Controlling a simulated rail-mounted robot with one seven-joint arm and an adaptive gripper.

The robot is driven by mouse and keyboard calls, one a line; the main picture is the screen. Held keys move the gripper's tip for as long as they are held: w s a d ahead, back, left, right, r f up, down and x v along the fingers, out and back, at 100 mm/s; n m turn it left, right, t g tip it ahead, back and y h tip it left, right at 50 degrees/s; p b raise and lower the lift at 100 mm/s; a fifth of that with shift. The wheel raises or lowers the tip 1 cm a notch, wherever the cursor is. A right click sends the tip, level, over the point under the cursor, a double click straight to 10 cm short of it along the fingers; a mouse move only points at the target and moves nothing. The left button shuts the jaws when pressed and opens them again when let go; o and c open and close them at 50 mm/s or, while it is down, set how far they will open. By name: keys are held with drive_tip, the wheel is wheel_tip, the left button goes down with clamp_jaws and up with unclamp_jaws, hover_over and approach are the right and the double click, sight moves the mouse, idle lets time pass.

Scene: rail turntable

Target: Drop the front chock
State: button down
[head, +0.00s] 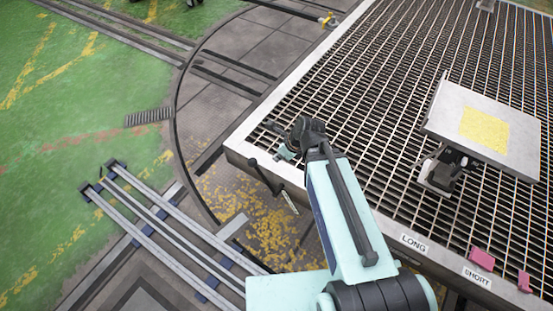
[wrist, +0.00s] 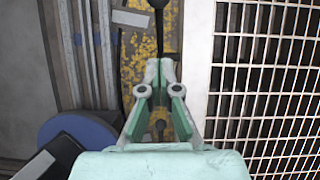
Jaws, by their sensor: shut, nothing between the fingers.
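My gripper (wrist: 160,66) is shut and empty in the wrist view, its two green fingers meeting at the tips. In the head view its teal end (head: 286,153) shows by the near left corner of the grated platform, partly hidden by my dark wrist. A dark lever with a knob (head: 265,176) stands at the platform's edge, just below my gripper in the head view. A dark rod (wrist: 159,22) shows beyond the fingertips in the wrist view, with a visible gap. I cannot tell which part is the front chock.
The grated platform (head: 236,147) fills the right, carrying a grey plate with a yellow square (head: 484,128). LONG (head: 413,243) and SHORT (head: 478,277) labels and pink blocks (head: 482,256) line its near edge. Rails (head: 165,228) lie left, beside a yellow-flecked pit floor (head: 245,205).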

drive_tip(key=b+x, duration=0.1)
drive_tip(key=x, duration=0.2)
drive_tip(key=a+b+x, duration=0.1)
drive_tip(key=b+x, duration=0.1)
drive_tip(key=x, duration=0.2)
drive_tip(key=w+b+x, duration=0.1)
drive_tip(key=x, duration=0.3)
drive_tip(key=shift+a+r, duration=0.2)
drive_tip(key=shift+r, duration=0.15)
drive_tip(key=shift+w+a+f, duration=0.15)
drive_tip(key=shift+w+a, duration=0.2)
drive_tip(key=shift+a, duration=0.15)
drive_tip(key=shift+w, duration=0.15)
